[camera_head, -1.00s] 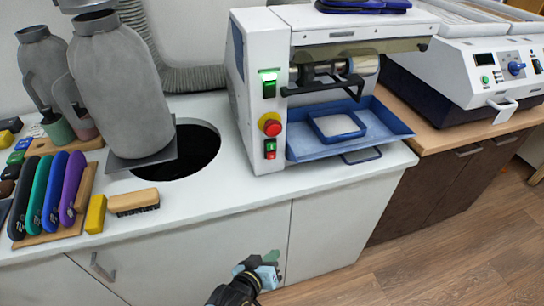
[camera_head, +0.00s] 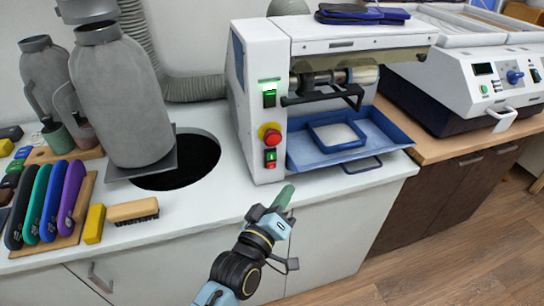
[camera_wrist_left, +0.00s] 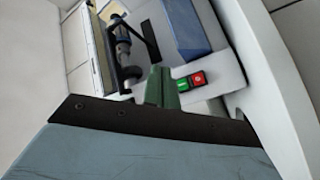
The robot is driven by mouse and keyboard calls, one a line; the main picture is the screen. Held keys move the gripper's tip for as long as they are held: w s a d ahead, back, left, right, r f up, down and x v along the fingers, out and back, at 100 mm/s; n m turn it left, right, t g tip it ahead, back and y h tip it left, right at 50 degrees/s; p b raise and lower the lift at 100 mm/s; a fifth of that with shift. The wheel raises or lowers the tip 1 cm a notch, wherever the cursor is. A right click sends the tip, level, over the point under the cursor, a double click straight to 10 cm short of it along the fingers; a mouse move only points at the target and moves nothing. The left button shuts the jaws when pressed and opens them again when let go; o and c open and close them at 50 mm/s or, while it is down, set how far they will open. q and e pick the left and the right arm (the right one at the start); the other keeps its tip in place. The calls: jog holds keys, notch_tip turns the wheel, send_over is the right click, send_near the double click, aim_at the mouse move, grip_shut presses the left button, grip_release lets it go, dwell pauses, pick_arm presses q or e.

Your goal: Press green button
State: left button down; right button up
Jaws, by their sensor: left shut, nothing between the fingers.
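The white machine (camera_head: 258,60) on the counter carries a small switch with a green button (camera_head: 270,154) and a red button low on its front panel. In the left wrist view the green button (camera_wrist_left: 183,84) sits beside the red button (camera_wrist_left: 198,79). My left gripper (camera_head: 284,197) is shut and empty, with its green fingers pointing up toward the machine. It is in front of and below the switch in the head view, apart from it. In the left wrist view the green fingertips (camera_wrist_left: 157,84) appear just left of the green button. My right gripper is not in view.
A red knob on a yellow base (camera_head: 270,133) and a lit green switch (camera_head: 269,96) are above the small switch. A blue tray (camera_head: 390,127) sticks out to the right. A brush (camera_head: 132,211) and a round hole lie left on the counter. The counter's front edge is below the switch.

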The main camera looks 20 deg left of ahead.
aim_at(271, 156)
pick_arm(q)
jog(key=w+a+b, duration=0.3)
jog(key=w+a, duration=0.1)
jog(key=w, duration=0.3)
jog(key=shift+w+a, duration=0.2)
jog(key=shift+a, duration=0.2)
jog(key=shift+w+a, duration=0.1)
jog(key=shift+w, duration=0.05)
dwell(1.8)
jog(key=shift+w+a, duration=0.15)
jog(key=shift+w, duration=0.05)
